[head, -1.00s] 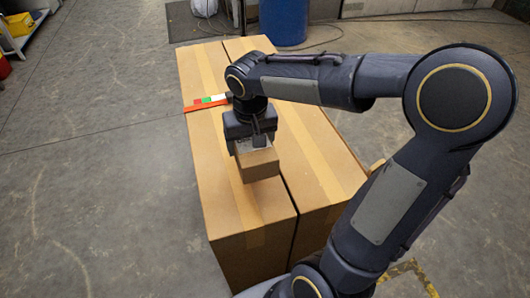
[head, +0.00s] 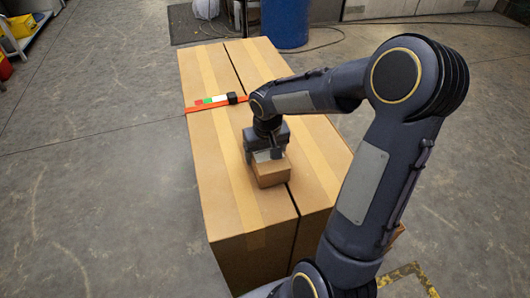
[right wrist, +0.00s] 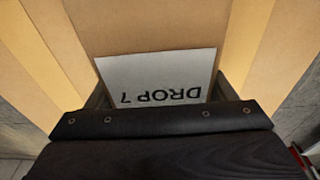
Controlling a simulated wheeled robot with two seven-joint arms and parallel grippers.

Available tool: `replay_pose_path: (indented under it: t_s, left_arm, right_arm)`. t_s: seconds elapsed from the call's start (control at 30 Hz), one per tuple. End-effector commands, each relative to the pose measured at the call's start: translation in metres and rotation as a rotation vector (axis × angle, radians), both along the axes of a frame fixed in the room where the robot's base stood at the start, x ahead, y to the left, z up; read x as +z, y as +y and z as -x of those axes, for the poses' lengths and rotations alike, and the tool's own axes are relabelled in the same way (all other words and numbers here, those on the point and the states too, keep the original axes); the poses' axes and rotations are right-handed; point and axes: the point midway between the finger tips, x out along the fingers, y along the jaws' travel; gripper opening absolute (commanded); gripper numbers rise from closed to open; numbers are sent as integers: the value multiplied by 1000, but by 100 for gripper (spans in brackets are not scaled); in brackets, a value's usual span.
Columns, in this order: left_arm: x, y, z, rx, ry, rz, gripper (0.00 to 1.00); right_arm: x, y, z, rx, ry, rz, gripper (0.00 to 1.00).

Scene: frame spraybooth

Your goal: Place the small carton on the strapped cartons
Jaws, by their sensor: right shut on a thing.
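The small carton (head: 271,174) is a brown box with a pale label reading "DROP 7" (right wrist: 158,78) in the right wrist view. My right gripper (head: 268,155) points down and is shut on it. The strapped cartons (head: 225,190) are two long brown boxes side by side, with tape along their tops and an orange strap (head: 205,108) across them. The small carton is over their top near the seam, toward the near half. It looks level and at or very close to the surface; I cannot tell whether it touches. My left gripper is not in view.
A dark buckle (head: 232,98) sits on the strap beyond my gripper. A blue drum (head: 285,22) stands behind the cartons. A shelf with a yellow bin (head: 20,27) is at the far left. The floor on the left is clear.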

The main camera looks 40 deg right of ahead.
Motion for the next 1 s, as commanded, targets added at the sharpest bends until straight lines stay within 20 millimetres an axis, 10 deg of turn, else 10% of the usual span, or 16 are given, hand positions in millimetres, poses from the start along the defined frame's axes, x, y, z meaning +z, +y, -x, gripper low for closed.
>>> replay_pose_path:
  t_s: [0.17,0.2,0.37,0.77,1.0]
  left_arm:
    - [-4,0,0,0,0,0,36]
    - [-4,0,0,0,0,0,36]
    - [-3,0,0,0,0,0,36]
    - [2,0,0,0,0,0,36]
    - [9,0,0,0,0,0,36]
  right_arm:
    - [-3,0,0,0,-2,1,40]
    - [-4,0,0,0,0,0,78]
    - [-3,0,0,0,0,0,99]
    - [7,0,0,-1,-3,1,99]
    - [55,2,6,-1,-8,1,99]
